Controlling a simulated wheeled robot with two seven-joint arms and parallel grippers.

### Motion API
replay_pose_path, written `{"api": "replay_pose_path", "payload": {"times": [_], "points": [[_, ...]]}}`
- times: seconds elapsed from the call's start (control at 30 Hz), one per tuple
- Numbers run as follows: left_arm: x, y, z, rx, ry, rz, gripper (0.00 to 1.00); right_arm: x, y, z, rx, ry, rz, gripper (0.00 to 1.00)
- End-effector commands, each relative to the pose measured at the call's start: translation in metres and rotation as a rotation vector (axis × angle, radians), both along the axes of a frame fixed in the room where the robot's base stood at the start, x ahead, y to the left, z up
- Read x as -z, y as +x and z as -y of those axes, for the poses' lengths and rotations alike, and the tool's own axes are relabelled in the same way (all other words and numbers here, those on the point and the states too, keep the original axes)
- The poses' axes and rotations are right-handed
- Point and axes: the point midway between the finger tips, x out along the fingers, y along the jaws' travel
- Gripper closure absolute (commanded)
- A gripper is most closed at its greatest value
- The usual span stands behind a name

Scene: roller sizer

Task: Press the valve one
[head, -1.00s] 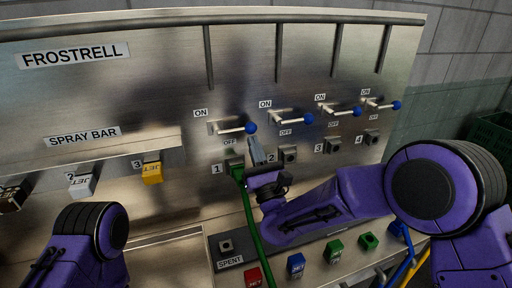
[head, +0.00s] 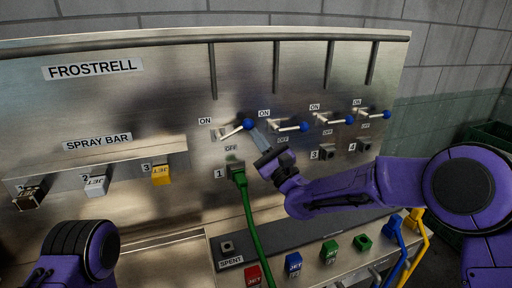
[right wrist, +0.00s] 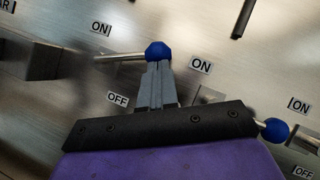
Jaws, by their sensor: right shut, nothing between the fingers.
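Valve one is the leftmost lever, a metal rod with a blue knob (head: 248,124), between an ON label above and an OFF label below. My left gripper is outside the view; only part of my left arm shows at lower left.
Valve two's blue knob (head: 303,127) is close right of my right gripper. A green hose (head: 249,215) hangs from socket 1 below. The spray bar (head: 130,172) carries several jets at left. Coloured jets, including a red one (head: 253,275), stand on the lower shelf.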

Motion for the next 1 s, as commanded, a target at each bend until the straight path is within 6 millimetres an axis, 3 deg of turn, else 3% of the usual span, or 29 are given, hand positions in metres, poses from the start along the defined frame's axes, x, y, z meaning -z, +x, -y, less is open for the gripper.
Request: {"api": "replay_pose_path", "payload": {"times": [0.6,1.0], "points": [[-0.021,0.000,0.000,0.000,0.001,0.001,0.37,-0.056,-0.004,-0.019,0.000,-0.033,0.015,1.00],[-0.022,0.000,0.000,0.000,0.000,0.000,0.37,-0.072,-0.010,-0.038,-0.005,-0.036,0.013,1.00]]}}
